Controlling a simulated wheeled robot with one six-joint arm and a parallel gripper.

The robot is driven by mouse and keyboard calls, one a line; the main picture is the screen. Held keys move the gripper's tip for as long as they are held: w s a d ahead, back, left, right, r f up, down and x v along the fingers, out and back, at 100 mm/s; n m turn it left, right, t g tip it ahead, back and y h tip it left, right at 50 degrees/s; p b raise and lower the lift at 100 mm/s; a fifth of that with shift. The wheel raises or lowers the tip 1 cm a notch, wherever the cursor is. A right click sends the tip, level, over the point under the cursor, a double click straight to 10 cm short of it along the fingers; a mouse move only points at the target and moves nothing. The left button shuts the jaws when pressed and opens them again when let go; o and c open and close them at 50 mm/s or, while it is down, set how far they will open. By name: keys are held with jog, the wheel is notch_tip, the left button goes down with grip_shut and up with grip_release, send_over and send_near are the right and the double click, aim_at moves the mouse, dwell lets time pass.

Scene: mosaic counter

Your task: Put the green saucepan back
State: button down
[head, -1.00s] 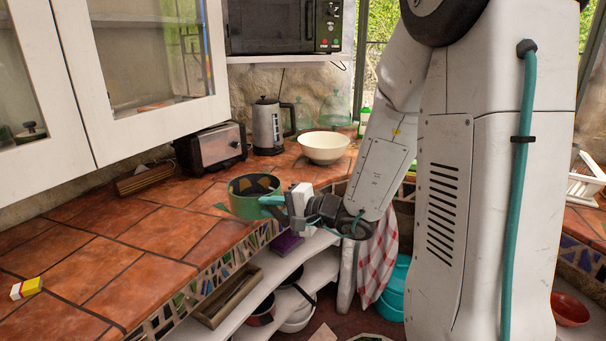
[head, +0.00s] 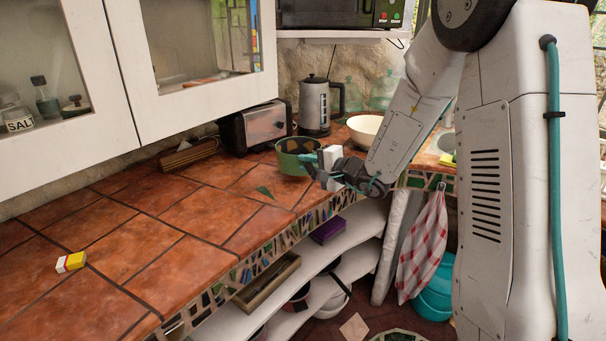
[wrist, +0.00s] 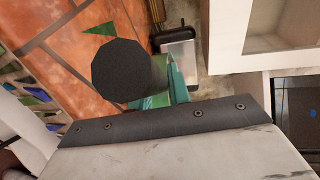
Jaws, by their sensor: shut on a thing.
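The green saucepan (head: 297,158) is at the far part of the tiled counter in the head view, in front of the toaster. It is upright, with its open top and dark inside showing. My gripper (head: 324,166) is at its right side, shut on it. I cannot tell whether its base touches the tiles. In the wrist view, the teal fingers (wrist: 178,85) show beside a dark, many-sided round form (wrist: 122,70), which may be the end of the handle. Most of the pan is hidden there.
A toaster (head: 256,127), a kettle (head: 314,106) and a cream bowl (head: 364,129) stand behind. A green triangular piece (head: 265,191) lies on the tiles. The counter's middle is clear. White cabinets (head: 190,105) hang above.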

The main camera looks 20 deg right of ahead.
jog(key=shift+w+a, duration=0.25)
jog(key=shift+w, duration=0.6)
notch_tip(320, 180, down, 4)
jog(key=shift+s+r, duration=0.15)
jog(key=shift+r, duration=0.1)
jog(key=c, duration=1.3)
grip_release()
jog(key=shift+f, duration=0.1)
